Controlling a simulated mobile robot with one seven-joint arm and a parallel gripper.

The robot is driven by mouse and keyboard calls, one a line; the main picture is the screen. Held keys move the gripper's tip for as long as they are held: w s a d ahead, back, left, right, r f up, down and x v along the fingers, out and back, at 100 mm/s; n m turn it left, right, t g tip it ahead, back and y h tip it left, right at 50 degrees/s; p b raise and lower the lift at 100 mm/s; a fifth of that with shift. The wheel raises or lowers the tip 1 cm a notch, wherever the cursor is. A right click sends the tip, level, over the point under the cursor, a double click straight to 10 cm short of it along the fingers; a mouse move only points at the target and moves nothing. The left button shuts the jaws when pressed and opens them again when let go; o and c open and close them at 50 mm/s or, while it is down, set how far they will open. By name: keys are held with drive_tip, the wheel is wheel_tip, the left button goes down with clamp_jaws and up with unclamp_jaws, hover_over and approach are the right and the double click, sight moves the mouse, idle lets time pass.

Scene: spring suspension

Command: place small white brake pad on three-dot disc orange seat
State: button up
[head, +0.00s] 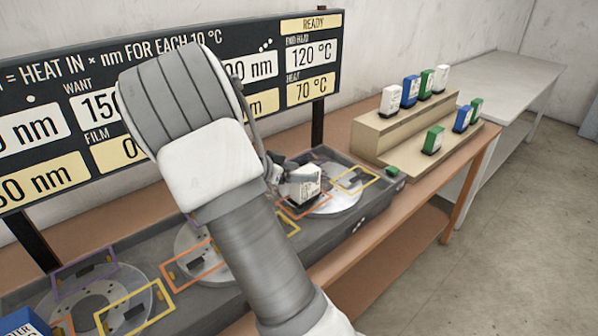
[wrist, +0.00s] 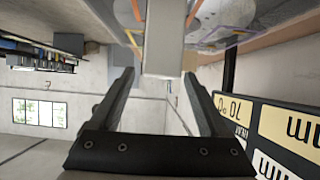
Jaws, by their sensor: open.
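The small white brake pad (head: 303,184) stands upright at the orange-outlined seat (head: 290,208) of the rightmost disc (head: 335,203). White dots (head: 359,224) mark the tray front near this disc; their count is hard to read. My gripper (head: 277,170) is at the pad's left side in the head view, partly hidden by my arm. In the wrist view my gripper (wrist: 161,76) has its fingers apart, with the white pad (wrist: 164,40) in line between them and visible gaps beside it. Whether the pad lies fully flush in the seat cannot be told.
A yellow-outlined seat (head: 358,180) is on the same disc. More discs (head: 98,305) lie left in the dark tray (head: 376,208). A stepped wooden stand (head: 395,128) holds several white, blue and green blocks. A sign stands behind.

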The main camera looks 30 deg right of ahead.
drive_tip(key=shift+a+r, duration=0.15)
drive_tip(key=shift+r, duration=0.05)
drive_tip(key=p+v, duration=0.1)
drive_tip(key=v, duration=1)
drive_tip(key=w+a+r+n+t+y, duration=0.4)
drive_tip(key=w+a+r+t+y, duration=0.15)
drive_tip(key=r+t, duration=0.4)
drive_tip(key=s+a+r+n+t+y, duration=0.1)
drive_tip(key=s+a+r+n+y, duration=0.15)
drive_tip(key=a, duration=0.25)
drive_tip(key=s+a+r+n+t+y, duration=0.1)
drive_tip(key=s+a+r+n+y, duration=0.15)
drive_tip(key=a+n+y, duration=0.2)
drive_tip(key=s+a+n+g+y, duration=0.3)
drive_tip(key=s+a+n, duration=0.1)
drive_tip(key=s, duration=0.6)
drive_tip(key=s+d+f+g+h, duration=0.1)
drive_tip(key=s+d+f+g, duration=0.1)
drive_tip(key=s, duration=0.5)
drive_tip(key=s+d+f+n+g+h, duration=0.1)
drive_tip(key=s+d+f+g+h, duration=0.1)
drive_tip(key=s+f, duration=0.3)
drive_tip(key=s, duration=0.3)
drive_tip(key=shift+d+f, duration=0.2)
drive_tip(key=shift+g+h, duration=0.25)
